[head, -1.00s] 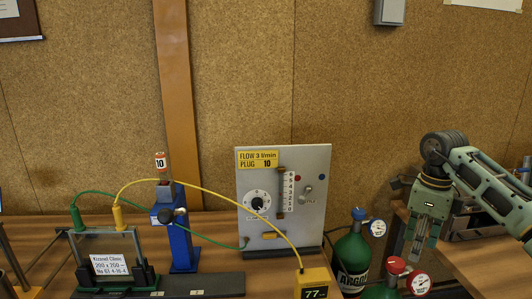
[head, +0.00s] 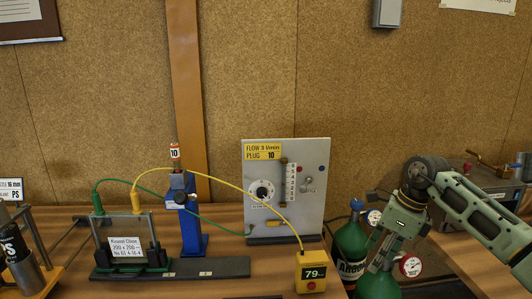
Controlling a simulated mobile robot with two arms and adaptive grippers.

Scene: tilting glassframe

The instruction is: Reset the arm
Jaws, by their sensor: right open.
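My right arm comes in from the right edge, and my right gripper (head: 379,262) points down and slightly left. Its fingers are open and empty, overlapping the green gas bottles in the view; I cannot tell whether they touch. My left gripper is out of view. A glass frame with a label (head: 127,247) stands in a dark stand (head: 215,267) at the left, with green and yellow clips on its top. A blue post (head: 192,232) rises behind it, with a tag reading 10 on top.
A grey flow panel (head: 315,220) stands at the back centre. A yellow meter (head: 312,272) reads 79. A green bottle (head: 349,247) stands beside the right gripper. A grey machine (head: 485,188) is at the back right. Yellow and green leads cross the left bench.

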